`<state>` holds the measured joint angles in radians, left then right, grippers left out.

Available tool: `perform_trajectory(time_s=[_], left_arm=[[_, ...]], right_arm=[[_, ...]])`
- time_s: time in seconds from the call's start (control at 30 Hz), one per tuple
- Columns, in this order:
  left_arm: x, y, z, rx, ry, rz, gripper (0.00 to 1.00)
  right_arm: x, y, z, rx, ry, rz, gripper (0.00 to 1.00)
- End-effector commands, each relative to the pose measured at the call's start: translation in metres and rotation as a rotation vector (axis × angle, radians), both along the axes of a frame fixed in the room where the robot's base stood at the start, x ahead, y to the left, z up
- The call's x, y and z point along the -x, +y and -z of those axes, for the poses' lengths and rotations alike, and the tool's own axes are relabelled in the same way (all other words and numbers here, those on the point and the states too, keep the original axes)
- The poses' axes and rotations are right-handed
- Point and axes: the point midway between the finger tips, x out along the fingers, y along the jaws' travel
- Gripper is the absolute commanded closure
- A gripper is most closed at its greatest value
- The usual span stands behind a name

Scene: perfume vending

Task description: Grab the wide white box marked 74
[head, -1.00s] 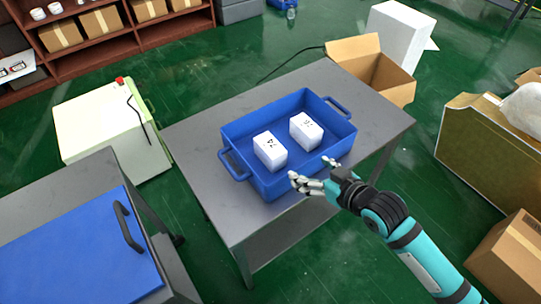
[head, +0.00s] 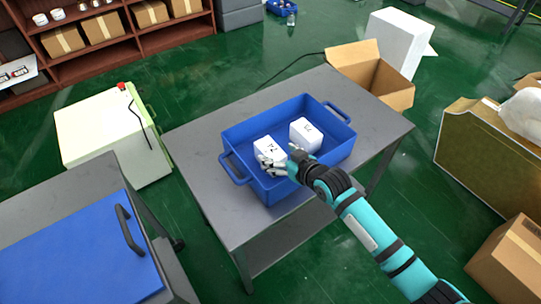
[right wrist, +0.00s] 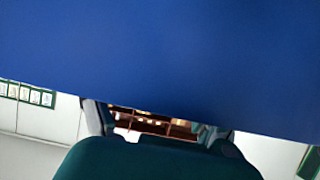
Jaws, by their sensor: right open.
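The white box marked 74 (head: 267,146) stands in the left part of the blue tray (head: 233,138) on the grey table. A second white box (head: 305,133) with a printed mark stands to its right. My right gripper (head: 279,159) is open, with its fingers over the tray at the near side of the box marked 74. They hide part of its lower front; whether they touch it I cannot tell. In the right wrist view, a blue surface (right wrist: 160,60) fills the upper part, and neither box shows. My left gripper is not in view.
The grey table (head: 215,204) has bare room left of the tray. An open cardboard box (head: 390,85) stands behind its right end. A table with a blue top (head: 70,260) is at lower left, and a pale cabinet (head: 95,125) stands behind it.

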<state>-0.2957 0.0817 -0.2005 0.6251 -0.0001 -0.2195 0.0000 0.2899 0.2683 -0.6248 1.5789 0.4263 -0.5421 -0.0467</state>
Motion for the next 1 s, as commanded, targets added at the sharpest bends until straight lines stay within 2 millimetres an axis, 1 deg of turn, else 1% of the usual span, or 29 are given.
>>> perform_trajectory(time_s=[0.03, 0.1, 0.2, 0.5, 0.57, 1.0], left_arm=[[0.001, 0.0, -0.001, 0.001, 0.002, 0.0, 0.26], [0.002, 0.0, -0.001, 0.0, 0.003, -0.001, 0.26], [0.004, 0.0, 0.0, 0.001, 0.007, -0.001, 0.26], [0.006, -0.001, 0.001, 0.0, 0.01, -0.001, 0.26], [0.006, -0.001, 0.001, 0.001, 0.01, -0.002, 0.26], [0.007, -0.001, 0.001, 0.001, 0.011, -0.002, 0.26]], right_arm=[[-0.008, 0.004, 0.001, -0.001, 0.0, 0.0, 0.2], [-0.016, 0.009, 0.006, -0.001, -0.001, 0.001, 0.2], [-0.023, 0.014, 0.01, -0.001, -0.001, 0.0, 0.2], [-0.026, 0.017, 0.013, -0.001, -0.001, 0.0, 0.2], [-0.026, 0.017, 0.013, -0.001, -0.001, 0.0, 0.27], [-0.026, 0.016, 0.012, 0.0, -0.001, 0.001, 0.83]])
